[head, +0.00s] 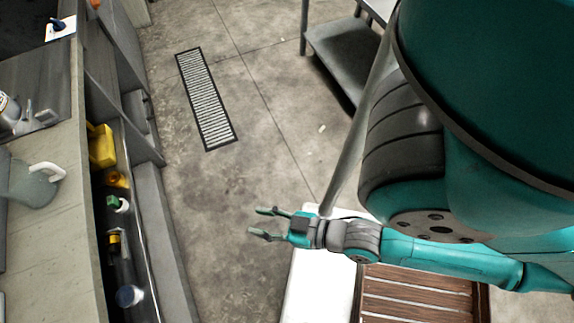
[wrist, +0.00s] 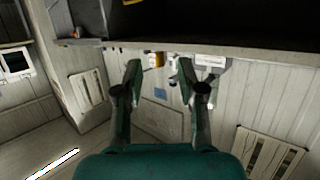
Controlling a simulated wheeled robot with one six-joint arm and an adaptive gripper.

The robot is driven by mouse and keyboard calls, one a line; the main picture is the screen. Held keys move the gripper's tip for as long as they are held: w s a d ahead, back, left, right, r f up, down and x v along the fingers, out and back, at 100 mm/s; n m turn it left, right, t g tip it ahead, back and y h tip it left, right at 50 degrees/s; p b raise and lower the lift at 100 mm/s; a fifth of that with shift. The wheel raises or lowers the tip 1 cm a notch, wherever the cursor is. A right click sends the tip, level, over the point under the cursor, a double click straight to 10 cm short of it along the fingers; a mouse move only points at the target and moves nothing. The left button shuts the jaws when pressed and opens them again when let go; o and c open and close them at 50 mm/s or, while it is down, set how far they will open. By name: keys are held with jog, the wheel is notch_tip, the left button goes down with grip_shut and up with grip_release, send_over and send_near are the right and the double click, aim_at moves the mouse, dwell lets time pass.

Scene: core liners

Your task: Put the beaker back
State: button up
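A grey-green, see-through jug-like vessel with a pale handle (head: 32,184), which looks like the beaker, stands on the counter (head: 62,225) at the left edge of the head view. My gripper (head: 263,223) is out over the floor, well to the right of the counter and apart from the vessel. It also shows in the wrist view (wrist: 160,70), with its two fingers spread and nothing between them. I cannot make out the beaker in the wrist view.
Below the counter edge, an open shelf holds a yellow container (head: 101,147) and several small bottles. A floor grate (head: 206,98) lies mid-floor. A grey metal table (head: 345,55) stands at the back. Floor between counter and gripper is clear.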

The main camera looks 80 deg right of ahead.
jog(key=s+a+r+n, duration=0.1)
jog(key=s+r, duration=0.3)
jog(key=s, duration=0.2)
jog(key=shift+y, duration=0.4)
dwell(0.8)
